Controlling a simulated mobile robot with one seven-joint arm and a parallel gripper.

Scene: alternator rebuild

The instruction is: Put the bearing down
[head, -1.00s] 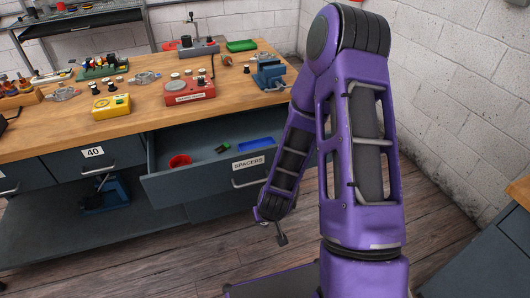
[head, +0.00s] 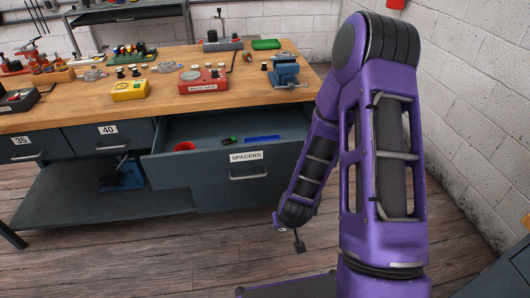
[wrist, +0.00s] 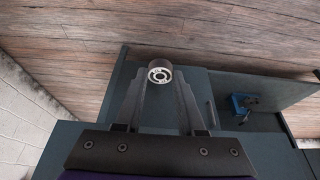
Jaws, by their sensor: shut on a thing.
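The bearing (wrist: 160,73) is a small pale metal ring with a dark inner band and centre. In the wrist view it sits between the fingertips of my gripper (wrist: 160,80), which is shut on it. In the head view my gripper (head: 299,241) hangs at the end of the purple arm, over the floor in front of the bench and below the open drawer's front. The bearing cannot be made out in the head view.
The drawer labelled SPACERS (head: 220,165) is open and holds a red round container (head: 184,147), a green-and-black item (head: 229,140) and a blue tray (head: 262,139). The wooden bench top (head: 150,108) carries a red fixture (head: 203,79), a yellow box (head: 129,90) and a blue vise (head: 287,72). Open floor lies in front.

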